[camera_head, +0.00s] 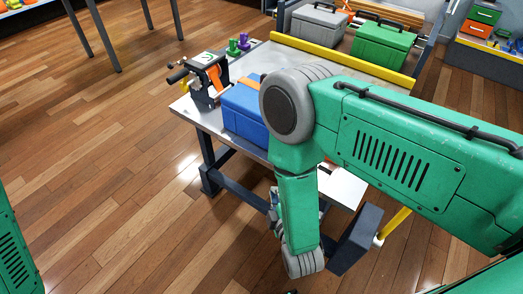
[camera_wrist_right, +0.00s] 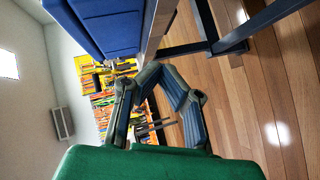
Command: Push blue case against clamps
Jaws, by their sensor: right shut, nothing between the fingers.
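The blue case (camera_head: 243,107) sits near the left corner of the workbench (camera_head: 262,62), partly hidden behind my right arm. An orange strip shows at its top. A black and orange clamp (camera_head: 205,82) stands on the bench at its left; I cannot tell whether they touch. In the wrist view the blue case (camera_wrist_right: 108,32) fills the upper left, above my right gripper (camera_wrist_right: 157,78). That gripper is shut, empty and apart from the case. In the head view the right gripper is low beside the bench, mostly hidden by my arm. My left gripper is out of view.
A yellow bar (camera_head: 340,61) crosses the bench. Behind it stand a grey case (camera_head: 318,22) and a green case (camera_head: 380,47). Small purple and green pieces (camera_head: 238,46) stand near the clamp. The bench's dark legs (camera_head: 210,165) are close to my right arm.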

